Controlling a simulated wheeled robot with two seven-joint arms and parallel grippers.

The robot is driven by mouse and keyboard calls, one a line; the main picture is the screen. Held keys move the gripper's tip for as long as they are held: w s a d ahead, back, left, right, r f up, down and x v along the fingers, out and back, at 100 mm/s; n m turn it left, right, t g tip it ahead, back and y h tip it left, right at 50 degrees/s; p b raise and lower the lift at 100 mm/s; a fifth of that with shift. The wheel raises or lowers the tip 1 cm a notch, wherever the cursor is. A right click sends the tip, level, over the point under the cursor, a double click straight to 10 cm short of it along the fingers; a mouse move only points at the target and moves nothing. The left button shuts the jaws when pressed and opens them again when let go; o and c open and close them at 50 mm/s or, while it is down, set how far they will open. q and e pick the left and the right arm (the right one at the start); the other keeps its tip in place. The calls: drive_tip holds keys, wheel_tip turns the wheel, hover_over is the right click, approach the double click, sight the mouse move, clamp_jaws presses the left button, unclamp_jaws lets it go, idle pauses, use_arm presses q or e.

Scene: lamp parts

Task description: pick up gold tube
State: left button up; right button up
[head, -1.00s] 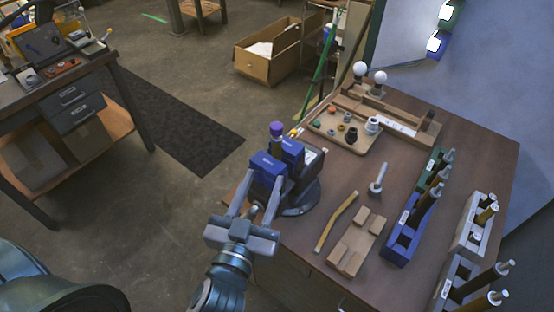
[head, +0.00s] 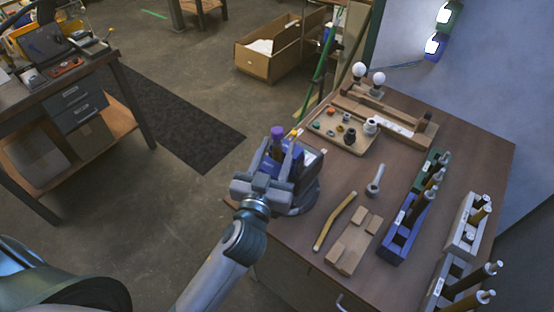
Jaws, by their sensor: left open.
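A slim gold tube (head: 335,222) with a slight bend lies on the brown workbench (head: 465,150), left of a wooden block fixture. Other gold-brown tubes stand tilted in the blue rack (head: 407,238) and in the pale racks at the right. I cannot tell which one is meant. My left gripper (head: 278,150) is open, with its fingers pointing away over the blue vise (head: 306,185) at the bench's left edge. A purple-capped upright piece (head: 277,133) shows by the fingertips; its lower part is hidden. My right gripper is not in view.
The wooden fixture (head: 353,241) and a grey metal part (head: 376,180) lie near the tube. A tray (head: 343,130) of small parts and two white bulbs sit at the back. A pale rack (head: 468,225) stands at the right.

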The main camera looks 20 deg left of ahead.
use_arm(q)
drive_tip(key=shift+w+p, duration=0.55)
drive_tip(key=shift+w, duration=0.1)
drive_tip(key=w, duration=0.1)
drive_tip(key=w+p, duration=0.1)
drive_tip(key=w, duration=0.1)
drive_tip(key=shift+a+f+p, duration=0.2)
drive_tip(key=shift+p, duration=0.1)
drive_tip(key=shift+w+f, duration=0.15)
drive_tip(key=shift+w, duration=0.3)
clamp_jaws()
